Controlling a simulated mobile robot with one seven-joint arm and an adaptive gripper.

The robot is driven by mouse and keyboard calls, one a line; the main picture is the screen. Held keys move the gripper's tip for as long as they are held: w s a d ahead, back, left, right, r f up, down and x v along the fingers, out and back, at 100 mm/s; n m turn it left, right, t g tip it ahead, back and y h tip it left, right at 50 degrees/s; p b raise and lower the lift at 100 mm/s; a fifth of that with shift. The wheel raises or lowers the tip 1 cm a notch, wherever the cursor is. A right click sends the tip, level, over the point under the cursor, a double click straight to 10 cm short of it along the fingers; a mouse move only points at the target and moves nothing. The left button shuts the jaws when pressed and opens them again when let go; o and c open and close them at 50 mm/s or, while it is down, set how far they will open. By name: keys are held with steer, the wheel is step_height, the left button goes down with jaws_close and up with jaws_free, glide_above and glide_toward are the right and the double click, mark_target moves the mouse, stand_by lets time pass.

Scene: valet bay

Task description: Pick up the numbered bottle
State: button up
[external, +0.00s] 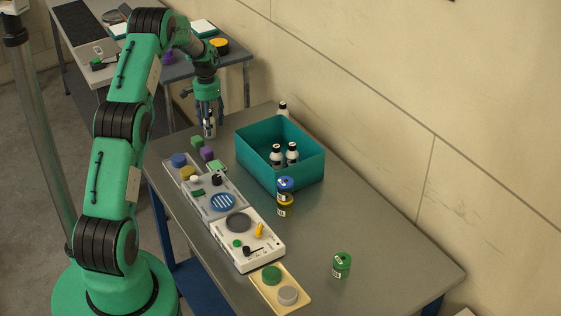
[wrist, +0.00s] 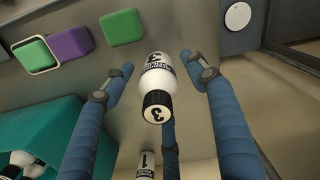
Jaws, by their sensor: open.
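The numbered bottle (wrist: 157,88) is white with a black cap, and a 3 shows on its cap and body. It stands near the table's far left end, where it also shows in the external view (external: 209,130). My gripper (wrist: 160,85) is open, with its blue fingers spread around the bottle and a visible gap on each side. In the external view my gripper (external: 209,115) points down over this bottle. Another white bottle, marked 1 (wrist: 145,166), stands behind the teal bin. Two more black-capped bottles (external: 284,156) are inside the bin; their numbers are not readable.
The teal bin (external: 266,179) stands to the right of my gripper. Green and purple blocks (external: 206,153) and control panels (external: 222,200) lie nearer the camera.

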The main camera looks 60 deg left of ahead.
steer(key=shift+f, duration=0.15)
stand_by(0.4)
steer(key=c, duration=1.4)
